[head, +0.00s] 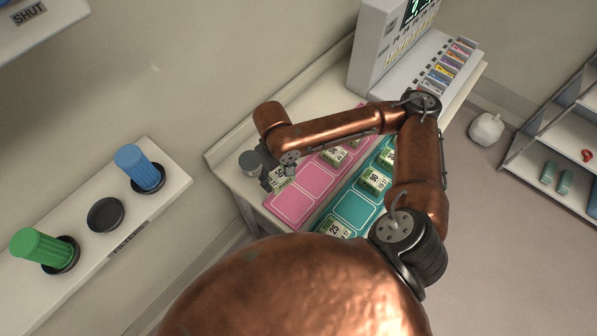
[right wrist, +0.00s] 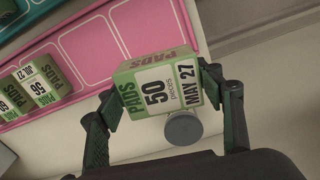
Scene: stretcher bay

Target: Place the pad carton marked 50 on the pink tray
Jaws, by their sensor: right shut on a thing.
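The pad carton marked 50 (head: 279,177) is green and white. My right gripper (head: 272,181) is shut on it. In the right wrist view the carton (right wrist: 155,92) sits between the two fingers (right wrist: 160,98), with 50 and MAY 27 facing the camera. It overlaps the outer edge of the pink tray (head: 287,207) in both views; I cannot tell how high above it the carton is. The pink tray also shows in the right wrist view (right wrist: 88,48), with outlined spaces bare near the carton. My left gripper is out of view.
Other pad cartons (head: 333,156) stand farther along the pink tray. The teal tray (head: 355,210) beside it holds several cartons (head: 375,180). A grey round thing (head: 250,163) is by the gripper. A monitor unit (head: 385,45) stands at the counter's back.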

